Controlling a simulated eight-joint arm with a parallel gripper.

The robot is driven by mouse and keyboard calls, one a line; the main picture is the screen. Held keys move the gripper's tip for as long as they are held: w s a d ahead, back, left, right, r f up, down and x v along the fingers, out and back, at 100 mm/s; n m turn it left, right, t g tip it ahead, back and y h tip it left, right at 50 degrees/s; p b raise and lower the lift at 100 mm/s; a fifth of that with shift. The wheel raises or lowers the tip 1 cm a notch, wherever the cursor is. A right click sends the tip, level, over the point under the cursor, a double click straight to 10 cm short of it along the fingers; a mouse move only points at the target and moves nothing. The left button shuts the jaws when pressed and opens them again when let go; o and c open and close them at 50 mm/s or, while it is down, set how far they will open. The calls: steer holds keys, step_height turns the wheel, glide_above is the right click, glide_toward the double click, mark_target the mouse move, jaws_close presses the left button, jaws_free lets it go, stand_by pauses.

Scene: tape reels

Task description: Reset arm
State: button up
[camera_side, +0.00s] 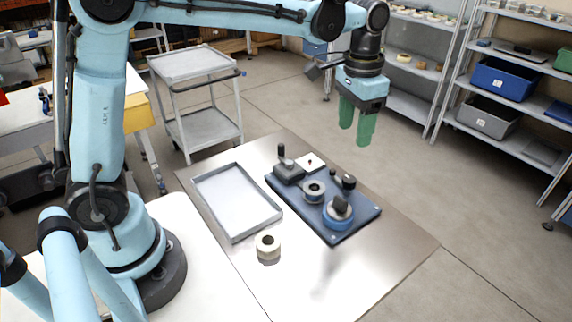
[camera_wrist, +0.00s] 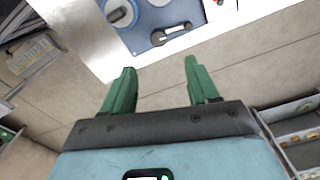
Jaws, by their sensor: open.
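My gripper (camera_side: 357,122) has green fingers and hangs in the air beyond the far right edge of the metal table, higher than the blue board. It also shows in the wrist view (camera_wrist: 158,82), with its two fingers apart and nothing between them. The blue board (camera_side: 356,224) carries a grey reel (camera_side: 313,191), a blue reel with a black knob (camera_side: 338,213), and a black lever on a dark block (camera_side: 288,171). Part of the board (camera_wrist: 138,43) shows at the top of the wrist view.
An empty grey tray (camera_side: 236,237) lies left of the board on the metal table (camera_side: 394,262). A grey cart (camera_side: 206,122) stands behind. Shelves with a blue bin (camera_side: 501,78) and a grey bin (camera_side: 487,116) stand at right. The floor under my gripper is clear.

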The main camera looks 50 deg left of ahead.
steer(key=s+a+f+n+t, duration=0.1)
steer(key=s+a+t, duration=0.2)
steer(key=s, duration=0.4)
steer(key=s+a+f+n+t, duration=0.1)
steer(key=s+a+n+t, duration=0.1)
steer(key=s, duration=0.5)
steer(key=shift+s+a+f+t, duration=0.15)
steer(key=shift+s+a+t, duration=0.15)
steer(key=shift+a+t, duration=0.45)
